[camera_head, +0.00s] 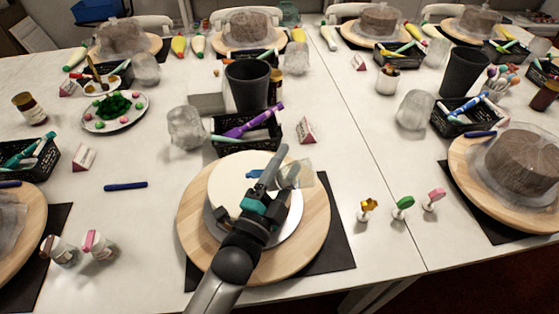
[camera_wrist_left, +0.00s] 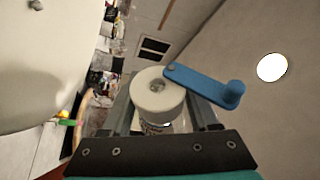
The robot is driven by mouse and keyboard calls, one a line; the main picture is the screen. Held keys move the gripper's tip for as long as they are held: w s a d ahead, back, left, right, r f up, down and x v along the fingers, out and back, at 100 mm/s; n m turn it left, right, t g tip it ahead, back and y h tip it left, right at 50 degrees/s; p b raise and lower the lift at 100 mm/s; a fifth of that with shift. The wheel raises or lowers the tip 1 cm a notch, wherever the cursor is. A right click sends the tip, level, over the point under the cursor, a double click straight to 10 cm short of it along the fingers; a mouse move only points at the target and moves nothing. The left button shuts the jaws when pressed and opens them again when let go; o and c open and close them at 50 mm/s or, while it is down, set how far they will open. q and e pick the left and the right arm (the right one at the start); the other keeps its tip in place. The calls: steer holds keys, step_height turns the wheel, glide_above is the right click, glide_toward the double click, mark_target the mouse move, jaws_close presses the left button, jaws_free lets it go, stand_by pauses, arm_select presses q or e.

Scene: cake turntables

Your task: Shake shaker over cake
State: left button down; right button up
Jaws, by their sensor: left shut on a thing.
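The cake (camera_head: 228,180) is a low white round on a round wooden turntable (camera_head: 312,226). My left gripper (camera_head: 268,178) is above the cake and shut on a shaker. The shaker (camera_head: 296,175) has a clear body that lies tilted to the right over the cake, with a blue flip lid to the left of the fingers. In the left wrist view the shaker's white cap (camera_wrist_left: 157,97) with its swung-out blue lid (camera_wrist_left: 205,84) sits between the two fingers. My left forearm and hand hide the front part of the cake. My right gripper is not in view.
Two more shakers (camera_head: 97,244) stand at the front left near a blue pen (camera_head: 126,186). Behind the turntable are a black basket of pens (camera_head: 232,148), a dark cup (camera_head: 247,84) and a clear jar (camera_head: 186,128). Three small stamps (camera_head: 403,206) stand to the right.

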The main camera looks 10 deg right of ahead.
arm_select(q)
steer(key=shift+w+d+f+b, duration=0.15)
steer(key=shift+w+d+b, duration=0.3)
steer(key=shift+w, duration=0.2)
steer(key=shift+a+n+t, duration=0.1)
steer(key=shift+n+t, duration=0.2)
steer(key=shift+n, duration=0.3)
steer(key=shift+r, duration=0.2)
steer(key=shift+d+r, duration=0.3)
steer(key=shift+a+f, duration=0.25)
steer(key=shift+f, duration=0.05)
steer(key=shift+a+n, duration=0.1)
steer(key=shift+n, duration=0.5)
steer(key=shift+w+d+f+m, duration=0.1)
steer(key=shift+w+d+m, duration=0.4)
steer(key=shift+w, duration=0.3)
steer(key=shift+w+d+m, duration=0.5)
steer(key=shift+w, duration=0.25)
